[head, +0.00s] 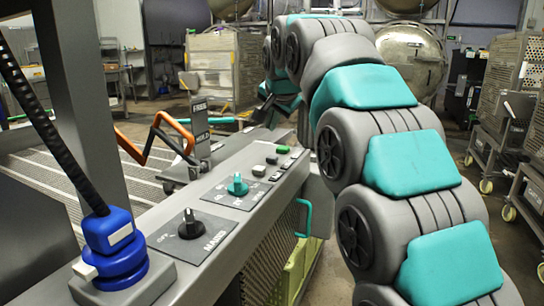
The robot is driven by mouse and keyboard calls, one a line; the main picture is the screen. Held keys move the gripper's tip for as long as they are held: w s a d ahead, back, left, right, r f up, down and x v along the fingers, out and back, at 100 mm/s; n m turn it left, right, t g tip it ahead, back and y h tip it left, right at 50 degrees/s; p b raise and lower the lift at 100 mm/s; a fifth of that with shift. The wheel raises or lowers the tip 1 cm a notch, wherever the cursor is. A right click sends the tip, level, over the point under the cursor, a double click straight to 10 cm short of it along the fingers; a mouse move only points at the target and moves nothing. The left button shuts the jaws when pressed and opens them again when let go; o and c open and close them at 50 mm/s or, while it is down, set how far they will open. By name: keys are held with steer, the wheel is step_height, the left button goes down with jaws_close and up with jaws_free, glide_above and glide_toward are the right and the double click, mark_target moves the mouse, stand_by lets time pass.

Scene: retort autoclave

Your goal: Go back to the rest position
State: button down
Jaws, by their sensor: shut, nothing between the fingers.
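My arm curves up from the lower right and bends away over the far end of a grey control console (250,222). My gripper (266,111) shows small and dark beyond the console's far end, partly behind my arm links. Its fingers look shut and hold nothing I can make out. The console top carries a black knob (190,224), a teal knob (237,184) and several push buttons (271,159). The gripper appears apart from these controls.
A blue fitting (113,245) with a black hose stands at the console's near left. An orange bar (130,149) is beyond it. A yellow-green crate (296,268) sits beside the console. Wheeled racks (506,90) stand at right; a round steel vessel (412,58) is behind my arm.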

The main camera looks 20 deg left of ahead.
stand_by(0.3)
steer(key=s+d+f+g+h, duration=0.1)
steer(key=s+d+f+g, duration=0.1)
steer(key=s+d+f, duration=0.55)
steer(key=s+d+f+n+g+h, duration=0.15)
steer(key=d+f, duration=0.25)
steer(key=d, duration=0.7)
steer(key=s+d+f+g+h, duration=0.1)
steer(key=s+d+f+h, duration=0.1)
steer(key=s+d+f, duration=0.55)
steer(key=s+d+f+g, duration=0.1)
steer(key=s+d+f, duration=0.3)
steer(key=s, duration=0.4)
steer(key=s+d+f+n+g, duration=0.1)
steer(key=s+d+f, duration=0.3)
steer(key=s, duration=0.5)
steer(key=s+d+f+g, duration=0.3)
steer(key=s+f, duration=0.3)
steer(key=s, duration=0.3)
steer(key=shift+d+f, duration=0.3)
steer(key=shift+d, duration=0.4)
